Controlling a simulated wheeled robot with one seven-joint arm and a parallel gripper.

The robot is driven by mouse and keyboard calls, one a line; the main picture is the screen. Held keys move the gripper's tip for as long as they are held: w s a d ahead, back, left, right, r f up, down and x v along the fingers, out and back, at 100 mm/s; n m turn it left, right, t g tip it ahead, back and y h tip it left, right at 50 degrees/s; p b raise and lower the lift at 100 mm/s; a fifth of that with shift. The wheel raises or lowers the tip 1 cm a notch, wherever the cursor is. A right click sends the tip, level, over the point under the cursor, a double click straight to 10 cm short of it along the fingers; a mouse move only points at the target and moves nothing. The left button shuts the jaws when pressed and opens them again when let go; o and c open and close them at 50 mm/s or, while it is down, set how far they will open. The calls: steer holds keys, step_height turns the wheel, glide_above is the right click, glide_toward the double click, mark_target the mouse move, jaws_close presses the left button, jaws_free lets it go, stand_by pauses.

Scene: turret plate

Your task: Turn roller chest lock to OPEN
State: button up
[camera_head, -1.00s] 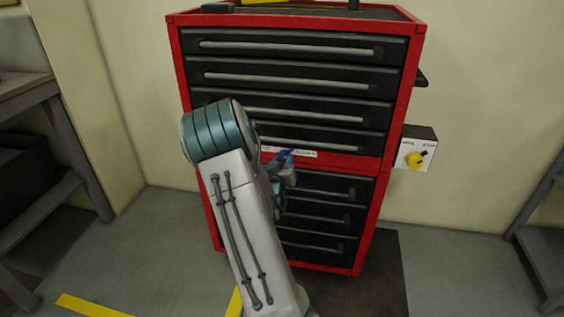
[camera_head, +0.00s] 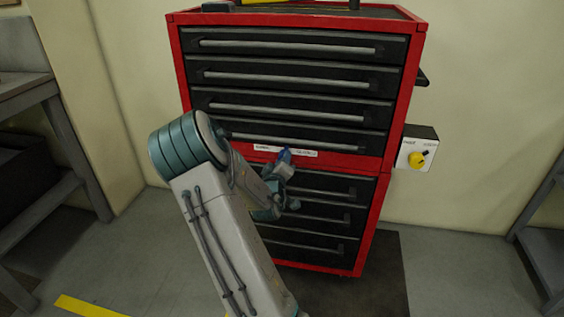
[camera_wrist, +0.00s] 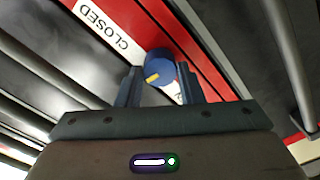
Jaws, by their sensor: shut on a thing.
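The red roller chest (camera_head: 398,110) with black drawers stands ahead of me. Its lock is a round blue knob (camera_wrist: 158,64) with a short yellow mark, set on the red band between the upper and lower drawers. The lock also shows as a small blue patch in the head view (camera_head: 285,154). A white label strip (camera_wrist: 103,25) reads CLOSED on one side of the knob; its other end is mostly hidden by my gripper. My gripper (camera_wrist: 159,84) is shut on the knob, one finger on either side. It also shows in the head view (camera_head: 283,165).
Grey shelving (camera_head: 60,130) stands at the left, and another shelf (camera_head: 545,245) at the right. The floor between is mostly clear.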

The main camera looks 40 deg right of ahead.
steer(key=n+p, duration=0.1)
steer(key=n, duration=1)
steer(key=shift+r+p, duration=0.1)
steer(key=shift+p, duration=0.25)
steer(key=shift+r, duration=0.1)
steer(key=o, duration=1)
steer(key=shift+s, duration=0.1)
steer(key=shift+a, duration=0.1)
